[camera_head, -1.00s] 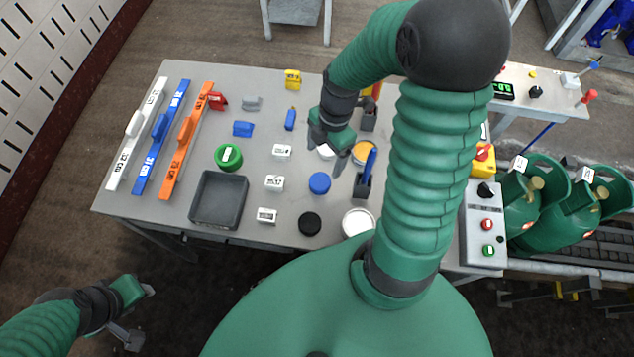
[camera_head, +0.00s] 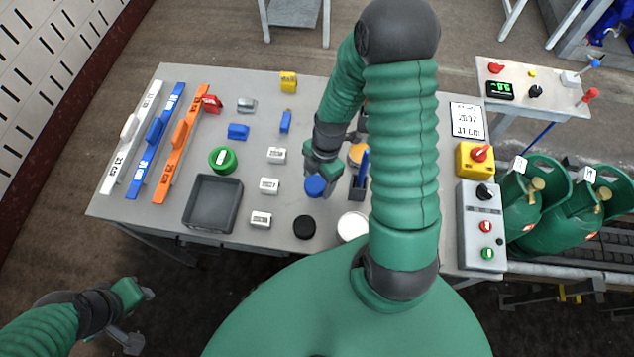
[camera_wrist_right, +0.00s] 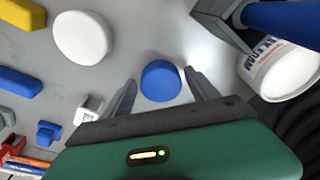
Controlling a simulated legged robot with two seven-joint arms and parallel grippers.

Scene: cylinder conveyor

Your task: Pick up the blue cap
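The blue cap (camera_head: 315,186) is a round disc on the grey table, left of the blue-handled item in the dark holder. My right gripper (camera_head: 321,180) is right over it in the head view and covers part of its upper edge. In the right wrist view the blue cap (camera_wrist_right: 160,81) lies between the two spread fingers of my right gripper (camera_wrist_right: 160,76), with a gap on each side. My right gripper is open and empty. My left gripper (camera_head: 142,316) is open and empty, off the table at the lower left.
A black cap (camera_head: 304,227) and a white round lid (camera_head: 353,226) are near the table's front edge. A dark holder with a blue handle (camera_head: 363,168) stands close on the right. White labelled blocks (camera_head: 269,186) are to the left, near a grey tray (camera_head: 232,190).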

